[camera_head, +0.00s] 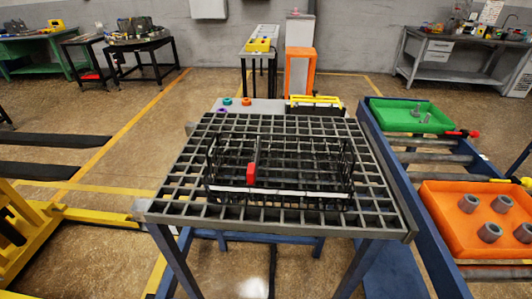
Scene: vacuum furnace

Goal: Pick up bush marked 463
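Several thick grey ring-shaped bushes stand in the orange tray (450,234) at the right. One is a back-left bush (469,203), one a back-right bush (502,203), one a front bush (489,233), and one a bush near the right picture edge (524,233). No number can be read on any of them, so I cannot tell which is marked 463. Neither of my grippers shows in the head view.
A black wire basket (280,193) with a red piece (251,173) stands on the grid-top table (180,207). A green tray (393,121) with small grey parts sits behind the orange tray on the blue-framed roller conveyor (432,158). Yellow framework (40,238) stands left.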

